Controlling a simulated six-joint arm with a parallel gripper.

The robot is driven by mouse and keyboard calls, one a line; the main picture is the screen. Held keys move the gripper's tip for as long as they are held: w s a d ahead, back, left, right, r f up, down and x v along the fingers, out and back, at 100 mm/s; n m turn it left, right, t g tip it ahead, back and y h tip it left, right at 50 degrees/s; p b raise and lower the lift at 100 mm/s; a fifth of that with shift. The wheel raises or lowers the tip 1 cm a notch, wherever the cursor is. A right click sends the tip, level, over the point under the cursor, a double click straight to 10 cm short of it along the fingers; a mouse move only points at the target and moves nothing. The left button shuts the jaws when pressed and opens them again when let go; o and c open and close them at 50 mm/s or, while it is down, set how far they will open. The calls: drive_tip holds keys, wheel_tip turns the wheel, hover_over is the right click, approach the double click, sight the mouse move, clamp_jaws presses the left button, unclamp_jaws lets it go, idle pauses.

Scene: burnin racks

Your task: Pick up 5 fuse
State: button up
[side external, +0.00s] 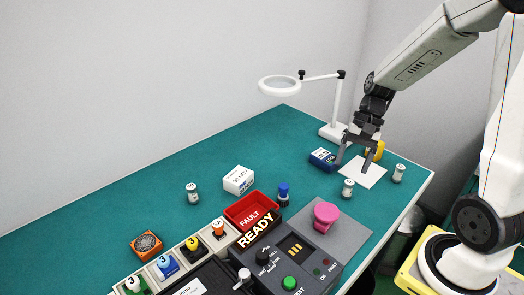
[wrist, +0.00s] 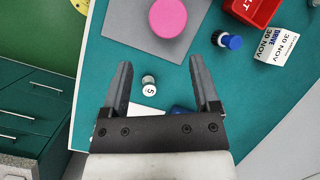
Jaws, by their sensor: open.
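A small pale cylinder marked 5, the 5 fuse (wrist: 149,85), shows between my fingers in the wrist view, left of centre. It appears to be the grey-white cylinder (side external: 347,188) standing on the green table between the pink knob and the white sheet in the side view. My gripper (side external: 355,165) is open, pointing down over the white sheet area. In the wrist view my gripper (wrist: 160,62) has its fingers wide apart with nothing held. The fuse appears below the fingers and is not touched.
Similar cylinders stand at right (side external: 398,173) and left (side external: 192,193). A blue box (side external: 323,159) and yellow object (side external: 375,149) are close to my gripper. The pink knob (side external: 326,214) sits on a grey plate. A lamp (side external: 335,105) stands behind.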

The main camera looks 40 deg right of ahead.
drive_tip(key=d+r+m+t+y, duration=0.2)
drive_tip(key=d+m+t+y, duration=0.5)
drive_tip(key=d+m, duration=0.7)
drive_tip(key=n, duration=0.2)
approach(348, 189)
drive_tip(key=shift+w+a+f, duration=0.4)
drive_tip(key=shift+w+f, duration=0.25)
drive_tip(key=shift+f, duration=0.35)
drive_tip(key=shift+x, duration=3.9)
drive_tip(key=shift+w, duration=0.15)
clamp_jaws()
